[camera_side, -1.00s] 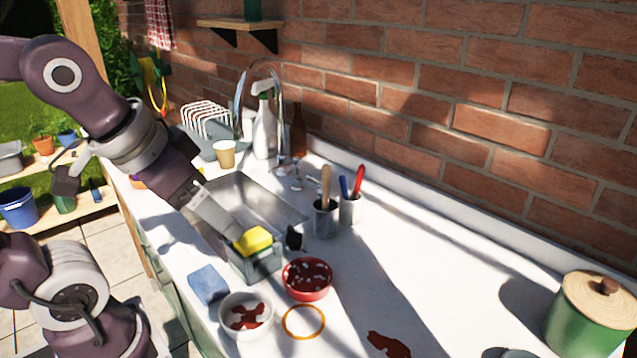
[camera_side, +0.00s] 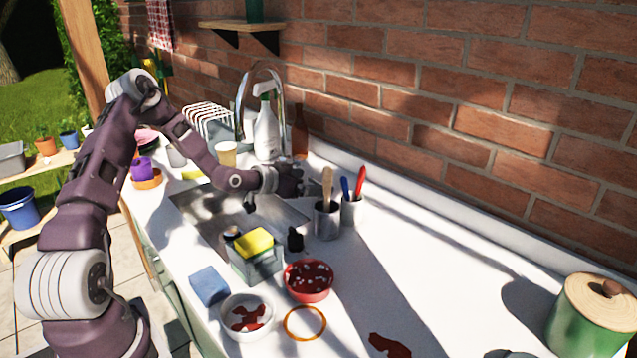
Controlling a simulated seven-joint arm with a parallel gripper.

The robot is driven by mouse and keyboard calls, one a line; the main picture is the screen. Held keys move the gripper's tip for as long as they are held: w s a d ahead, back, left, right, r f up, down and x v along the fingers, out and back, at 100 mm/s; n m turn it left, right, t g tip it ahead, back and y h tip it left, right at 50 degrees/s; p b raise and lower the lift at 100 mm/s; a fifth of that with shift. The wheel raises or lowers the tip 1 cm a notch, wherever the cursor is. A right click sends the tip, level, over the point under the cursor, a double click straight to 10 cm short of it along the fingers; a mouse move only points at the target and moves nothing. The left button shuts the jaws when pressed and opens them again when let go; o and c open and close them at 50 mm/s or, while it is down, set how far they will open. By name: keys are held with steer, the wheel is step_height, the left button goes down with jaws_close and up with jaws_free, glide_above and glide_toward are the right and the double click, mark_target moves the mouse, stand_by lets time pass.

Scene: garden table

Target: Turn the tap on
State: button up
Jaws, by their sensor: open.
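The tap's tall chrome spout (camera_side: 242,88) arches up behind the sink, near the brick wall. My gripper (camera_side: 297,180) reaches across the sink to the tap's base, where the handle is, just left of the utensil cups. It is open, and its fingers are small and partly blurred against the chrome. I cannot tell whether they touch the handle, which is mostly hidden behind my gripper. The steel sink basin (camera_side: 205,215) lies under my forearm. I see no water stream from the spout.
A yellow sponge (camera_side: 254,241) sits on a grey caddy in front of the sink. Utensil cups (camera_side: 327,222) stand close right of my gripper. A spray bottle (camera_side: 266,135) and brown bottle (camera_side: 300,137) stand behind. Bowls (camera_side: 308,282) stand in front; the right counter is mostly clear.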

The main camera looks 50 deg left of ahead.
mark_target(317, 183)
steer(key=x, duration=0.3)
steer(key=shift+w+f, duration=0.2)
steer(key=shift+w, duration=0.15)
steer(key=shift+c, duration=0.2)
steer(key=c, duration=1.3)
steer(key=shift+s+d+n+y, duration=0.1)
steer(key=shift+d+n+y, duration=0.2)
steer(key=shift+n+y, duration=0.1)
steer(key=shift+s+a+n+g+y, duration=0.1)
steer(key=shift+a+n+g+y, duration=0.05)
steer(key=shift+n+y, duration=0.4)
steer(key=shift+s+a+n+g+y, duration=0.1)
steer(key=shift+n+g+y, duration=0.05)
steer(key=shift+n+y, duration=0.4)
steer(key=o, duration=1.3)
steer(key=shift+o, duration=0.2)
